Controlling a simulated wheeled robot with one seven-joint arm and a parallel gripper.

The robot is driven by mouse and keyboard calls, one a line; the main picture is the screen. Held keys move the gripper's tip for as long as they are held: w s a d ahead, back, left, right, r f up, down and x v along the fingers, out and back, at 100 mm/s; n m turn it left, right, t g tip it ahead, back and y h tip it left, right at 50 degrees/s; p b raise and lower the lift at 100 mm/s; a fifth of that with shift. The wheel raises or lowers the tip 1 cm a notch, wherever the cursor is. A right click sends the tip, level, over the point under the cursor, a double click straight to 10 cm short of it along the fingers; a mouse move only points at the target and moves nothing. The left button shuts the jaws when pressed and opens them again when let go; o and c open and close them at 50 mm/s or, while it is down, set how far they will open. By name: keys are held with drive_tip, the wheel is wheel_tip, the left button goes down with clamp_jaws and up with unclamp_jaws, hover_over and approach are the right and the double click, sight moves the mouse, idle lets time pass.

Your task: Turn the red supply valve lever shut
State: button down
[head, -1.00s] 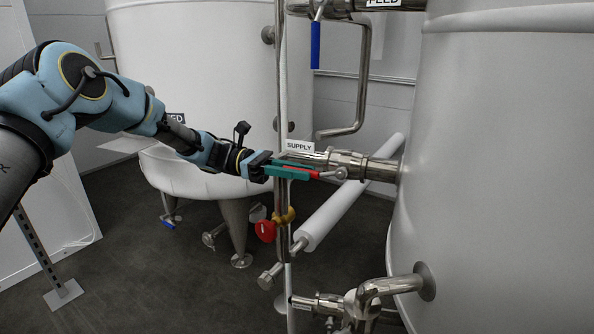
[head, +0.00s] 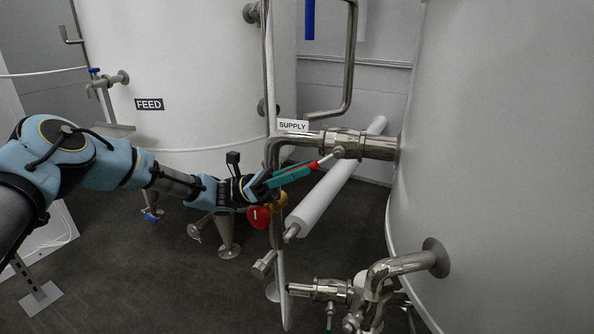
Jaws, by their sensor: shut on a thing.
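The red supply valve lever (head: 315,165) runs down and to the left from the valve body (head: 344,144) on the steel pipe under the "SUPPLY" label (head: 292,125). My gripper (head: 291,176) comes in from the left with its teal fingers shut on the lever. The fingers cover most of the red grip. The bare metal part near the valve stem shows, and the lever is tilted below the pipe's line.
A red round handle (head: 258,217) with a yellow part hangs just below my gripper. A vertical pipe (head: 269,60) stands close by. A white cylinder (head: 330,190) slants behind the lever. A large tank (head: 480,150) fills the right. Lower pipework (head: 400,264) juts out below.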

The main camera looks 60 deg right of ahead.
idle(0.4)
drive_tip(key=c, duration=0.8)
unclamp_jaws()
drive_tip(key=b+v, duration=0.1)
drive_tip(key=v, duration=1)
drive_tip(key=shift+s, duration=0.1)
